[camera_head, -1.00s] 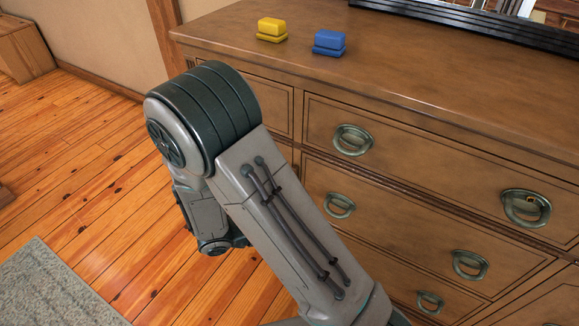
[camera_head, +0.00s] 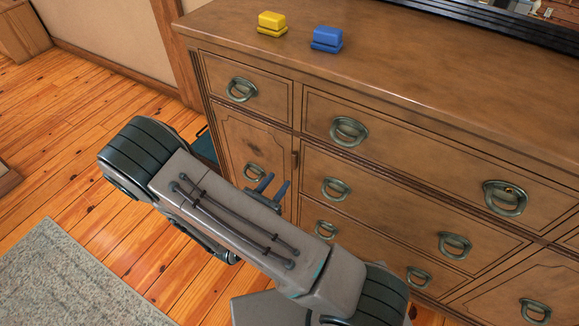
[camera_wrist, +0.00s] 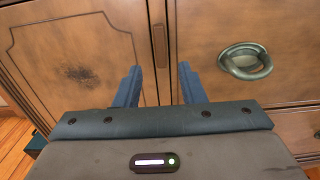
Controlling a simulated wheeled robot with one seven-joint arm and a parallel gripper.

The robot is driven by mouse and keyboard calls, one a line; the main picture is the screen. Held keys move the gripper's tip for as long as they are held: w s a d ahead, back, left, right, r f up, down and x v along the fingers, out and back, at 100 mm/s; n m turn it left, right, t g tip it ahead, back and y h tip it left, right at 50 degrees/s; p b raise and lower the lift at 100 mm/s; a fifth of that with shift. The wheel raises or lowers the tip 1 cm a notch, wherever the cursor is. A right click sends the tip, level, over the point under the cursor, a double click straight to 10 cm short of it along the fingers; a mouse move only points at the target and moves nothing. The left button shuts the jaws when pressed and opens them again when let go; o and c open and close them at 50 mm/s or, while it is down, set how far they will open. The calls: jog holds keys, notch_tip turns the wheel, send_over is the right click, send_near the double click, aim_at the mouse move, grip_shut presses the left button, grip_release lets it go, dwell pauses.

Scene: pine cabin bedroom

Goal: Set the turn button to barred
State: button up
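The turn button looks like a small brown upright piece (camera_head: 295,160) on the strip between the dresser's left cabinet door (camera_head: 236,140) and the drawers. In the wrist view the turn button (camera_wrist: 158,42) stands vertical beside the door (camera_wrist: 75,55), seemingly not across it. My gripper (camera_head: 272,184) is in front of the dresser, below the button in the head view. In the wrist view my gripper (camera_wrist: 159,70) is open and empty, its blue-grey fingers either side of the strip, with the button just beyond the tips. The door appears closed.
Ring handles protrude, including one (camera_wrist: 245,60) right of my fingers. A dark teal object (camera_head: 204,147) is at the dresser's left side. A grey rug (camera_head: 60,275) lies on the floor.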

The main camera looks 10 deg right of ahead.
aim_at(293, 162)
jog(key=x, duration=0.7)
jog(key=shift+w+d+b, duration=0.15)
jog(key=shift+b, duration=0.15)
grip_shut()
